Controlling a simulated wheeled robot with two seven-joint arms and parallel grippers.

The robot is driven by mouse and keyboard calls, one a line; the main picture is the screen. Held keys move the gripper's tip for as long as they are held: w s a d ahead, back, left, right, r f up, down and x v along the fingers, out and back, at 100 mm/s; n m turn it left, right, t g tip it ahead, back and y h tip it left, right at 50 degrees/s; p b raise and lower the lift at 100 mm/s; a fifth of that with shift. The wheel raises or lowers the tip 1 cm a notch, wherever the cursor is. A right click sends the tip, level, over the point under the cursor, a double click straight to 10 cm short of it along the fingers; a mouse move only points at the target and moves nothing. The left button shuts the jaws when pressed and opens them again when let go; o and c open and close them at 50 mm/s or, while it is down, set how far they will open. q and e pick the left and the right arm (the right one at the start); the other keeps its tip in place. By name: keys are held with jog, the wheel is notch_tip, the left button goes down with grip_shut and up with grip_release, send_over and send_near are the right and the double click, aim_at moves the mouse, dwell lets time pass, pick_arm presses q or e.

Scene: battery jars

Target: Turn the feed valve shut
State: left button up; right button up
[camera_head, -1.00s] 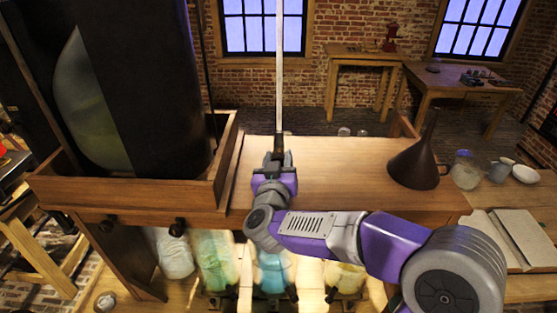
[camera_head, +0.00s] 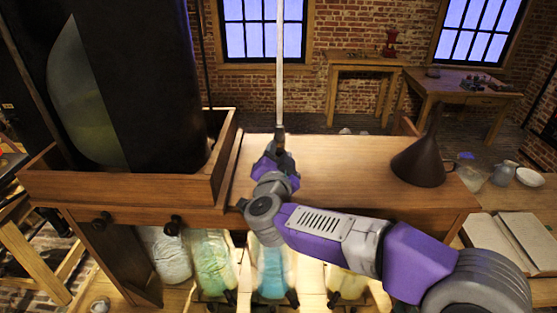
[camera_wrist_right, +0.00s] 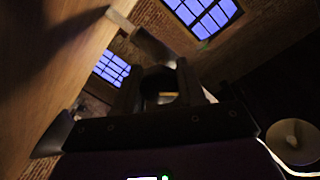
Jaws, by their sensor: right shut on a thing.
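A long pale rod (camera_head: 280,75) hangs upright in the middle of the head view, with a dark lower end (camera_head: 280,135) above the wooden bench top. My right gripper (camera_head: 278,150) is shut on that dark end; the wrist view shows the dark grip (camera_wrist_right: 152,48) and pale rod beyond my right fingers (camera_wrist_right: 160,88). The fingers hide the exact contact. Which part is the feed valve is not clear; small dark knobs (camera_head: 172,225) also stick out of the bench's front beam. My left gripper is not in view.
A big dark cylinder (camera_head: 150,90) stands in a wooden tray (camera_head: 120,195) at left. A dark funnel (camera_head: 420,163) stands on the bench's right end. Glass jars (camera_head: 212,262) glow below the beam. An open book (camera_head: 515,240) lies at right.

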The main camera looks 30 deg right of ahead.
jog(key=m+b, duration=0.2)
jog(key=m, duration=0.2)
jog(key=shift+f, duration=0.15)
jog(key=shift+m+y+b, duration=0.3)
jog(key=shift+m+b, duration=0.95)
jog(key=shift+m, duration=0.75)
jog(key=o, duration=1)
jog(key=shift+s, duration=0.1)
jog(key=shift+o, duration=0.2)
jog(key=shift+v, duration=3.8)
